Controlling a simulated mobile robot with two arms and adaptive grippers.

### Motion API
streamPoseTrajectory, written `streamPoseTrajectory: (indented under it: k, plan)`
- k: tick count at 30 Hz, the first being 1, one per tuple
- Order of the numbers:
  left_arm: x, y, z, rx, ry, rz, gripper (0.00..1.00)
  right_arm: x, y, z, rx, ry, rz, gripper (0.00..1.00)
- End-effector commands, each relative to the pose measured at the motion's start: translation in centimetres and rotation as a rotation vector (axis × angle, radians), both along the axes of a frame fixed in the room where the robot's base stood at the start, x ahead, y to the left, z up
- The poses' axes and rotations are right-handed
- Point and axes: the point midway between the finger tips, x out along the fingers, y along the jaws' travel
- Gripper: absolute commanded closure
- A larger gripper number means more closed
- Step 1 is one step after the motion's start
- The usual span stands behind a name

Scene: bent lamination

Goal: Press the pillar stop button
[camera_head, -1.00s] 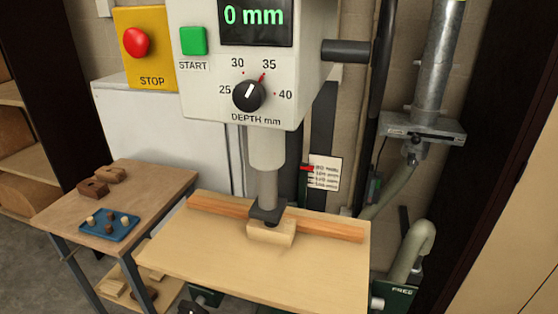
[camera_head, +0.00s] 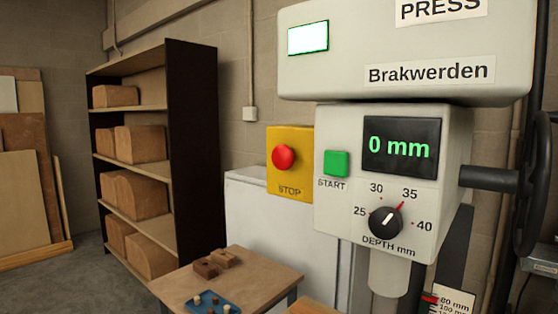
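The stop button is a round red knob (camera_head: 284,158) on a yellow plate labelled STOP (camera_head: 289,189). It sits left of the press's control box, above and behind the small side table. To its right is a square green START button (camera_head: 336,164) on the grey press housing (camera_head: 335,215). The press display (camera_head: 402,147) reads 0 mm. The black depth dial (camera_head: 385,222) is below the display. Neither of my grippers is in view, so nothing of mine covers the button.
A small wooden side table (camera_head: 258,271) holds brown blocks (camera_head: 215,262) and a blue tray (camera_head: 212,304) with small pieces. A dark shelf (camera_head: 193,150) with wooden forms stands behind at left. A black handwheel (camera_head: 535,185) is at right. The floor at left is clear.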

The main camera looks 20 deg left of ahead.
Motion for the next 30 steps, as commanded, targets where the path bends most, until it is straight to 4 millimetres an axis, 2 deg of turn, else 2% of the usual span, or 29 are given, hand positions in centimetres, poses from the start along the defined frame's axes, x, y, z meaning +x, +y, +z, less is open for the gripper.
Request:
streamPoseTrajectory:
  k: [2,6,9,30]
  plan:
    - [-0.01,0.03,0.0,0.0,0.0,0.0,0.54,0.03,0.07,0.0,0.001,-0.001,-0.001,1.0]
    - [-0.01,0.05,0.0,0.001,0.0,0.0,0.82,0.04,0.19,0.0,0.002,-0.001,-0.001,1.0]
    - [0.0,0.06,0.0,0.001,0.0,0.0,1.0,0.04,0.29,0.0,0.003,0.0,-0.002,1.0]
    - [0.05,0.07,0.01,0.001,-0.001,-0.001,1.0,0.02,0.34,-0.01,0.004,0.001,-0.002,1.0]
